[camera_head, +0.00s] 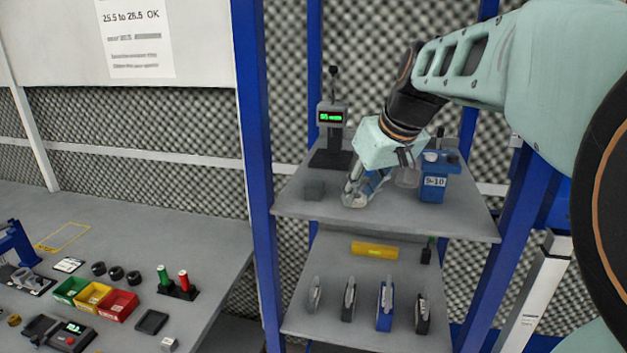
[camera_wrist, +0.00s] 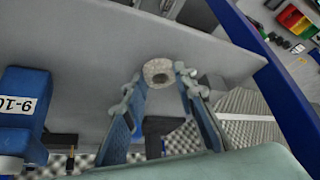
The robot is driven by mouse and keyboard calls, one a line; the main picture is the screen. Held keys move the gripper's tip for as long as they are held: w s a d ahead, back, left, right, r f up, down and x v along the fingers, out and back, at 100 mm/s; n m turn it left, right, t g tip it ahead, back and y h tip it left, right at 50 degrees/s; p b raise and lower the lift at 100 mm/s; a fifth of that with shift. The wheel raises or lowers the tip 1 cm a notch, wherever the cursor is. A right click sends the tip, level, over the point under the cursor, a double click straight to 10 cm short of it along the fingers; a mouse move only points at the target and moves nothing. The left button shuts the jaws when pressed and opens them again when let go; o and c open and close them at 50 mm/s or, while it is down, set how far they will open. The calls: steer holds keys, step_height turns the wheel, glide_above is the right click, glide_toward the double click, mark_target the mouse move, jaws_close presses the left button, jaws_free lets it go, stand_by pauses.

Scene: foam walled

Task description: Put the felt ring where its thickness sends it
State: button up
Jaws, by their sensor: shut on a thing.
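The felt ring (camera_wrist: 158,66) is pale grey and speckled, with a dark hole. In the wrist view it sits between the fingertips of my gripper (camera_wrist: 161,82), which is shut on it. In the head view my gripper (camera_head: 355,193) holds the ring (camera_head: 354,202) over the upper shelf; whether it touches the shelf is unclear. A gauge stand (camera_head: 331,135) with a lit green display is behind and left of it; the reading is too small to trust. Green (camera_head: 71,289), yellow (camera_head: 92,296) and red (camera_head: 116,306) bins stand on the left bench.
A blue holder marked 9-10 (camera_head: 433,187) stands to the right. Blue posts (camera_head: 256,150) frame the shelves. A wall sign (camera_head: 136,38) reads "25.5 to 26.5 OK"; its smaller lines are blurred.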

steer(key=shift+f, duration=0.2)
steer(key=o, duration=0.9)
steer(key=shift+r, duration=0.2)
